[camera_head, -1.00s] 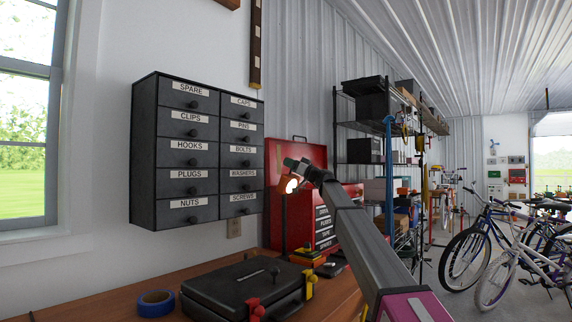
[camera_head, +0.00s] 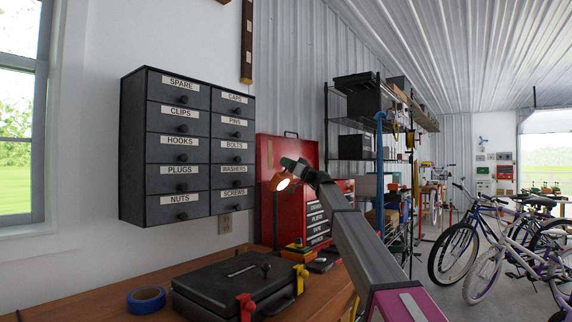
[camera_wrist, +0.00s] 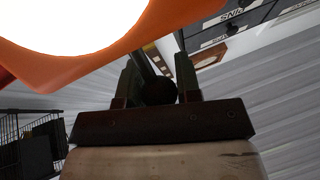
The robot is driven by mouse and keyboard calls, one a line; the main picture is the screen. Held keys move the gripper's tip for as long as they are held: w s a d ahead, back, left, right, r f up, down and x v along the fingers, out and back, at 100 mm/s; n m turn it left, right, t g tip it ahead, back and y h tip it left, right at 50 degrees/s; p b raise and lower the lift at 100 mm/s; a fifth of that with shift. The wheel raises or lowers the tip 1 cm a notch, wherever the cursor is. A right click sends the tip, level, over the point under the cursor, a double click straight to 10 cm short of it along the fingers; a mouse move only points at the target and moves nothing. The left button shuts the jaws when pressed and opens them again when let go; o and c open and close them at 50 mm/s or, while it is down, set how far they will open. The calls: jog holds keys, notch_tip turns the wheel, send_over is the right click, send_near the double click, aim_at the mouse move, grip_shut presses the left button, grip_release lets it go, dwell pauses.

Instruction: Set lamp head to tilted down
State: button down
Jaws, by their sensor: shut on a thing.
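The lamp head (camera_head: 279,178) is a small orange shade with a bright opening, in front of the red tool chest in the head view. Its opening faces down and toward the camera. A thin dark lamp post (camera_head: 276,220) stands below it. In the wrist view the orange lamp head (camera_wrist: 178,22) and its white glowing opening fill the upper left. My gripper (camera_head: 289,163) is at the top of the lamp head. In the wrist view my gripper (camera_wrist: 157,72) has its fingers on either side of a dark round knob and stem (camera_wrist: 157,91).
A black case (camera_head: 215,292), blue tape roll (camera_head: 146,299) and red-and-yellow clamps lie on the wooden bench (camera_head: 95,302). The red tool chest (camera_head: 309,152) stands behind the lamp. A labelled drawer cabinet (camera_head: 187,145) hangs on the wall. Shelving (camera_head: 355,155) and bicycles (camera_head: 490,245) are at right.

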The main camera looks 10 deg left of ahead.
jog(key=shift+s+d, duration=0.1)
jog(key=c, duration=0.8)
grip_release()
jog(key=shift+r, duration=0.1)
jog(key=shift+d, duration=0.15)
jog(key=v, duration=1)
jog(key=shift+s+d+f, duration=0.1)
jog(key=shift+d+f, duration=0.1)
jog(key=shift+d, duration=0.05)
